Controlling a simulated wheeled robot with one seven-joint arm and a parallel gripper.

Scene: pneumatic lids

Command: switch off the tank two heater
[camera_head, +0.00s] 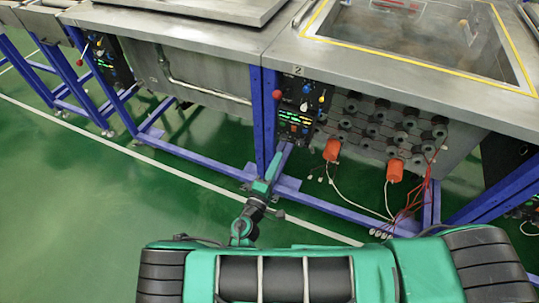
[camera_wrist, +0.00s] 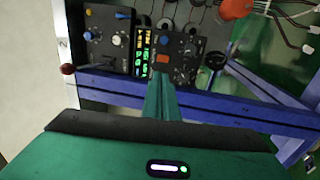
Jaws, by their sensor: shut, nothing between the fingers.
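The tank two control panel (camera_head: 300,105) hangs under the tank edge by a small "2" plate (camera_head: 298,70). It also shows in the wrist view (camera_wrist: 186,72), with green and yellow lit displays (camera_wrist: 143,55), an orange rocker-like switch (camera_wrist: 162,60), and blue and black knobs. Which control is the heater switch, and its position, I cannot tell. My gripper (camera_head: 284,150) is shut and empty, pointing at the lower part of the panel. In the wrist view my gripper's fingers (camera_wrist: 161,80) appear just below the orange switch; whether they touch the panel is unclear.
A red-knobbed lever (camera_head: 276,95) sticks out left of the panel. Blue frame legs and a rail (camera_head: 330,205) surround the panel. Orange-capped fittings (camera_head: 332,149) with loose cables hang to its right. Green floor (camera_head: 60,190) is open at left.

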